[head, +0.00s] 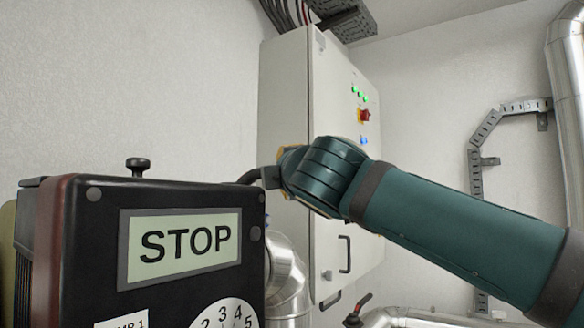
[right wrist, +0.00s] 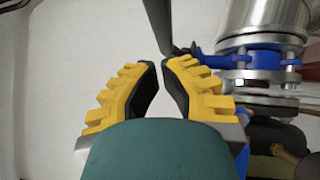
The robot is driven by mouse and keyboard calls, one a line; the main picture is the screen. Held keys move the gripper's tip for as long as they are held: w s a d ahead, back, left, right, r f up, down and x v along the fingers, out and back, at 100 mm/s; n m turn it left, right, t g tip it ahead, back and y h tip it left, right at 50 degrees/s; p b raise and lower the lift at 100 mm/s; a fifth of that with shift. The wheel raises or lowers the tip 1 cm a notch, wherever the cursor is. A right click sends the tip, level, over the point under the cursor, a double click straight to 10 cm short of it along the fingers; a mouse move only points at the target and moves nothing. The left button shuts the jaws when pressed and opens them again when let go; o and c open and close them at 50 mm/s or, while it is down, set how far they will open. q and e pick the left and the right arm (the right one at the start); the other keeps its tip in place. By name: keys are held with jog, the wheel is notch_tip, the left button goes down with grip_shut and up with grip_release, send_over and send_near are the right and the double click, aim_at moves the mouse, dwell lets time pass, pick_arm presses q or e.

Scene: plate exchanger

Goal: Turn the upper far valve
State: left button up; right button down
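In the right wrist view, the yellow fingers of my right gripper (right wrist: 160,68) are partly closed with a gap between their tips, and I see nothing held between them. A dark grey tapering bar, seemingly a valve lever (right wrist: 157,22), comes down from the top edge to just beyond the tips. It joins near a blue valve body (right wrist: 212,47) at the right; I cannot tell whether the fingers touch it. In the head view, my right arm comes in from the right; its gripper is mostly hidden beside a dark bent bar (head: 250,175). My left gripper is out of view.
A black box marked STOP (head: 187,245) fills the lower left of the head view. A grey cabinet (head: 335,90) with lights and a red knob stands behind my arm. A silver pipe (head: 288,280) and a red-handled lever (head: 357,309) are below. A flanged pipe (right wrist: 262,25) shows in the wrist view.

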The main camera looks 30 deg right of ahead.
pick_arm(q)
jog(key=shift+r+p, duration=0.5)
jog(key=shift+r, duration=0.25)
pick_arm(e)
jog(key=shift+x, duration=2.65)
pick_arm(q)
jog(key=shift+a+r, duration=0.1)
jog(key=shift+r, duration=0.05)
pick_arm(e)
jog(key=shift+d, duration=0.1)
